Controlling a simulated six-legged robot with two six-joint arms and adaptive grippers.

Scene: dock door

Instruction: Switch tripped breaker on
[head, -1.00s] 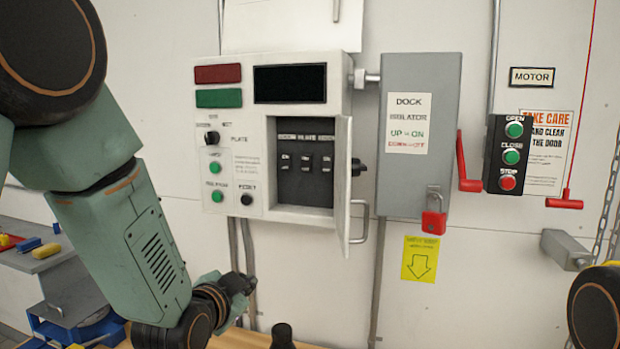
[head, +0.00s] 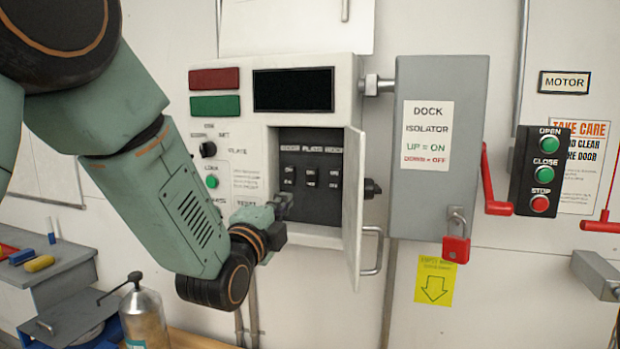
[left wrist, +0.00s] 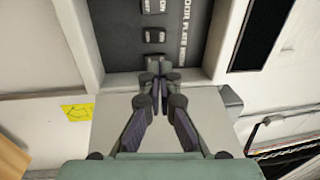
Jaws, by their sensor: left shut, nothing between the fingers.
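The open breaker box (head: 272,165) is on the white control panel. It holds a row of three small dark breakers: left (head: 288,177), middle (head: 311,178) and right (head: 334,178). Which one is tripped is too small to tell. My left gripper (head: 282,205) is shut and empty at the box's lower left edge in the head view. In the left wrist view, my left gripper's closed tips (left wrist: 158,75) line up with the nearest breaker (left wrist: 158,60), at the end of the row. Contact cannot be told. My right gripper is out of view.
The box's door (head: 352,210) stands open on the right, its handle (head: 372,250) sticking out. The grey dock isolator (head: 430,205) with a red padlock (head: 456,249) and the push-button station (head: 540,172) are further right. A metal bottle (head: 142,312) stands at lower left.

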